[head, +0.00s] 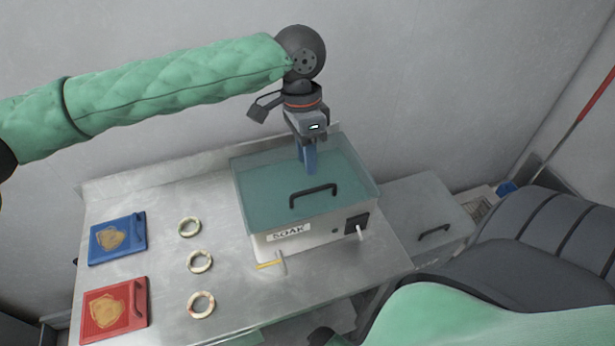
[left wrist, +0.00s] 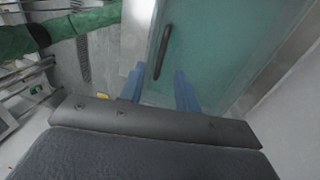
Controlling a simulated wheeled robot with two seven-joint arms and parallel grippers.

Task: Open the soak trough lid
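The soak trough (head: 300,235) is a white box labelled SOAK on the metal table. Its translucent teal lid (head: 262,190) lies flat and shut on top. A black bar handle (head: 313,196) sits near the lid's front edge. My left gripper (head: 309,168) hangs over the back part of the lid, behind the handle, with its blue fingers pointing down. In the left wrist view my left gripper (left wrist: 158,88) has its fingers spread and empty, and the handle (left wrist: 163,52) shows beyond them, apart from both. My right gripper is out of view.
A blue tray (head: 140,228) and a red tray (head: 141,290) stand at the table's left, each with a tan piece. Three pale rings (head: 200,261) lie between them and the trough. A grey box with a handle (head: 415,205) stands right of the table. A wall is behind.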

